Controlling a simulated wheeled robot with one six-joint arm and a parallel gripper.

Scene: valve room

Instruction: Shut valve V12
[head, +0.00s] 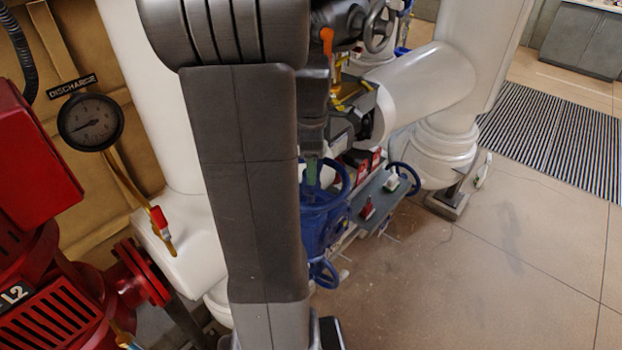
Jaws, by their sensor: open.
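No V12 label can be read, so I cannot tell which valve is V12. A large blue handwheel (338,196) sits on a blue valve body (318,232) right of my arm, which hides its left part. A smaller blue handwheel (323,273) is below it, and another blue handwheel (412,172) stands to the right. My gripper (312,170) is mostly hidden behind my forearm. Its visible tip points down at the large blue handwheel and overlaps it in the picture. I cannot tell whether they touch. It appears to hold nothing.
A grey panel (378,200) with red and white tags is beside the blue wheels. A grey handwheel (380,28) and thick white pipes (425,90) are behind. A red machine (50,290) and a discharge gauge (90,122) are at left. The floor (500,270) at right is clear.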

